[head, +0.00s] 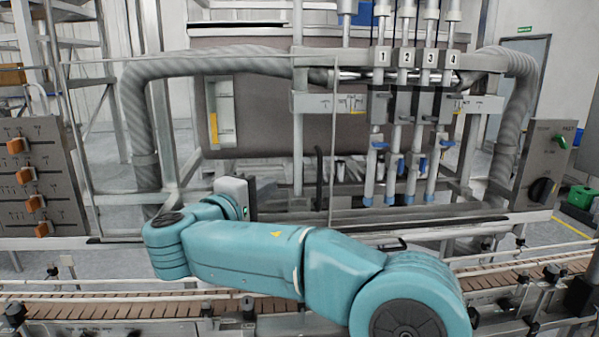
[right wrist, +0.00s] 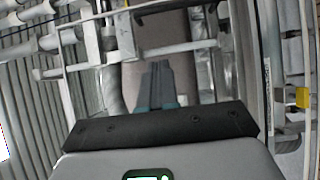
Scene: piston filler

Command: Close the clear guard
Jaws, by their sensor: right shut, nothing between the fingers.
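The clear guard (head: 270,150) is a see-through panel with thin pale edges in the head view. It covers the left part of the filler front. Its right edge stands left of the numbered nozzles, which are uncovered. A dark upright handle (head: 319,180) shows near that edge. My right gripper (head: 264,196) is left of the handle, apart from it in the picture; its fingertips are hard to make out there. In the right wrist view its fingers (right wrist: 156,84) are together and empty. I cannot tell whether it touches the panel. My left gripper is not in view.
A conveyor (head: 130,303) with rails runs along the front. A panel with orange switches (head: 35,203) stands at left, and a control box (head: 545,170) at right. Ribbed hoses (head: 145,125) flank the machine. Blue-tipped nozzles (head: 393,165) hang right of the guard's edge.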

